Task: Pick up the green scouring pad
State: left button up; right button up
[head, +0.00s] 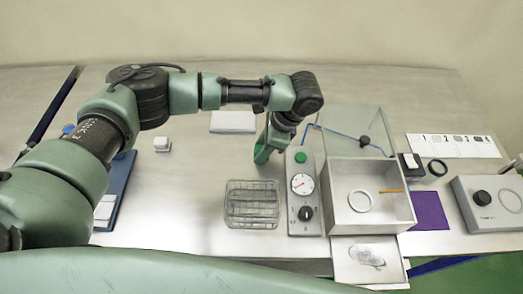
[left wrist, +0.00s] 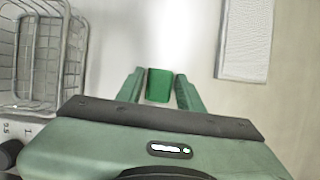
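The green scouring pad (left wrist: 159,86) shows in the left wrist view as a small bright green block between the two fingertips of my left gripper (left wrist: 160,84). A finger stands on each side of it, very close. I cannot tell whether the fingers press on it or just stand around it. In the head view my left gripper (head: 264,148) points down at the table behind the wire basket, and the pad cannot be made out there. My right gripper is in neither view.
The wire basket (head: 252,205) stands in front of my left gripper; it also shows in the left wrist view (left wrist: 40,50). A control box with a dial (head: 302,190) and an open-lidded metal box (head: 372,190) stand to the right. A flat white block (head: 233,122) lies behind.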

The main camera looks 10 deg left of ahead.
pick_arm(q)
grip_shut()
jog(key=shift+r, duration=0.1)
notch_tip(320, 180, up, 20)
jog(key=b, duration=0.1)
